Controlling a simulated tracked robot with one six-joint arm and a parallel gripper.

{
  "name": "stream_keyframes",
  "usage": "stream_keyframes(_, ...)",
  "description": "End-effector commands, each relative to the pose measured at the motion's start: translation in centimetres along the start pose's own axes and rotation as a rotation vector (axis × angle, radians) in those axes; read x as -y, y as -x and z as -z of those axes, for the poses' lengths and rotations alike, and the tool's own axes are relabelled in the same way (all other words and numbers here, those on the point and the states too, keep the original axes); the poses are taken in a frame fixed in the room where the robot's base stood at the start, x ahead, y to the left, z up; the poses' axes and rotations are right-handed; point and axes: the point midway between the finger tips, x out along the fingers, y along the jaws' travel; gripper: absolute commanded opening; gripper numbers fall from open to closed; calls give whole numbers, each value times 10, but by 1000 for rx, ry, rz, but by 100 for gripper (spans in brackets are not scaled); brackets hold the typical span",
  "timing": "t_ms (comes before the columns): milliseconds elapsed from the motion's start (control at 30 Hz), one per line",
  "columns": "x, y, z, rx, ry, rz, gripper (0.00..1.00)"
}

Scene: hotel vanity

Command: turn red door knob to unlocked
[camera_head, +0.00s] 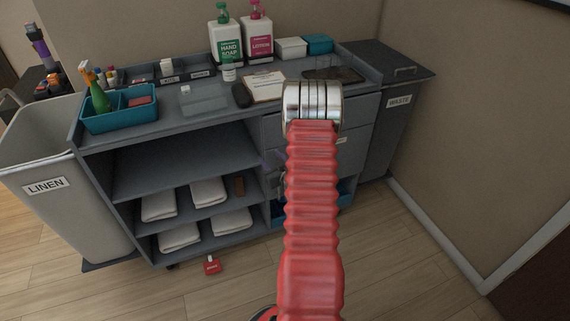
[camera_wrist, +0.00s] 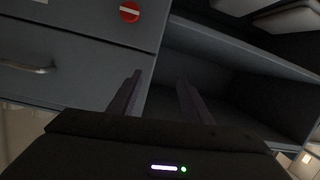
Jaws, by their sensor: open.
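The red door knob (camera_wrist: 130,12) is a small round red disc with a pale bar across it, near the top of the wrist view. The bar lies nearly level in the picture. The knob sits on a grey front panel of the cart, above a drawer handle. My gripper (camera_wrist: 160,76) is open and empty, its two dark fingers apart and pointing toward the cart. The knob shows above and left of the fingertips, apart from them. In the head view my red arm covers the middle of the cart front, and I cannot make out the knob there.
The grey cart (camera_head: 190,128) has open shelves with folded towels (camera_head: 208,192). A linen bin (camera_head: 45,185) stands left and a waste bin (camera_head: 396,120) right. Bottles and a clipboard (camera_head: 263,87) are on top. A drawer handle (camera_wrist: 28,67) juts out near my gripper. A red item (camera_head: 212,266) lies on the floor.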

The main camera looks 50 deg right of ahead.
Motion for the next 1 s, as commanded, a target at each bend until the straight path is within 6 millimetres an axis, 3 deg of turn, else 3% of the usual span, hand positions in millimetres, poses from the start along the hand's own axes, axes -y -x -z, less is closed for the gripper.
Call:
stream_keyframes(33,-8,3,-16,-12,-14,-8,44)
stream_keyframes(300,-38,28,-80,-124,-80,-40,44)
stream_keyframes(500,-52,50,-115,-198,-123,-65,44)
stream_keyframes(667,-55,59,-126,-227,-137,-74,44)
stream_keyframes(1000,-55,59,-126,-229,-138,-74,44)
